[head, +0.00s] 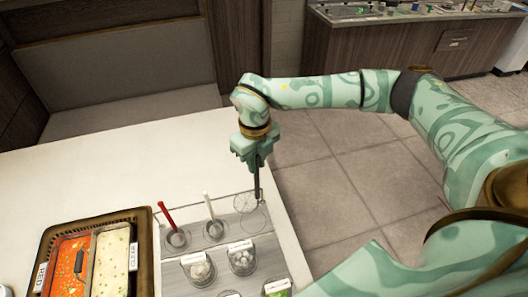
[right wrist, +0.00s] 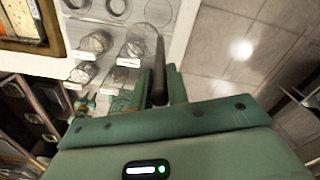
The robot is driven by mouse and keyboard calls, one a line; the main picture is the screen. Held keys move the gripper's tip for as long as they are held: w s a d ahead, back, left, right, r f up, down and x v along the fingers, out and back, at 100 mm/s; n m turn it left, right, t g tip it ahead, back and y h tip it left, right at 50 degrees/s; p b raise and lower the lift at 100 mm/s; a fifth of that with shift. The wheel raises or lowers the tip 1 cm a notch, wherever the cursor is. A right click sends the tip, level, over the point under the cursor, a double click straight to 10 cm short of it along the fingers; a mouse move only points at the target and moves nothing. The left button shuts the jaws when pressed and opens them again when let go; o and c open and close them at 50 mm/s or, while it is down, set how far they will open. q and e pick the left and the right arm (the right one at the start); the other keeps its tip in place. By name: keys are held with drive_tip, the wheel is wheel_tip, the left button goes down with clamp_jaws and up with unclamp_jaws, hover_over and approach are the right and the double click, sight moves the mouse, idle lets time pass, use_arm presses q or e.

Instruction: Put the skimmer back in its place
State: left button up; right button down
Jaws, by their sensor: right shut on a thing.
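The skimmer (head: 245,203) has a dark upright handle and a round wire basket. My right gripper (head: 258,160) is shut on its handle, above the right part of the white counter. The dark handle (right wrist: 158,75) also shows between the fingers in the right wrist view. In the head view the basket overlaps the far side of an empty round well (head: 252,229) in the clear rack (head: 228,205). I cannot tell its exact height over the well. A red-handled ladle (head: 167,219) and a white-handled ladle (head: 210,212) stand in the wells to the left. My left gripper is not in view.
Glass cups (head: 242,262) with labels stand in front of the wells. A brown basket (head: 146,240) with a red and a pale soup pan is at the left. The counter's right edge is close by, with tiled floor (head: 318,180) beyond.

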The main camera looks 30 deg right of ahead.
wheel_tip(320, 180, down, 19)
drive_tip(key=d+m+b, duration=0.2)
drive_tip(key=m+b, duration=0.7)
drive_tip(key=shift+w, duration=0.2)
idle(0.8)
drive_tip(key=shift+f, duration=0.25)
idle(0.6)
drive_tip(key=shift+c, duration=2.4)
unclamp_jaws()
drive_tip(key=shift+r, duration=0.1)
drive_tip(key=shift+r+p, duration=1.4)
drive_tip(key=shift+r, duration=0.15)
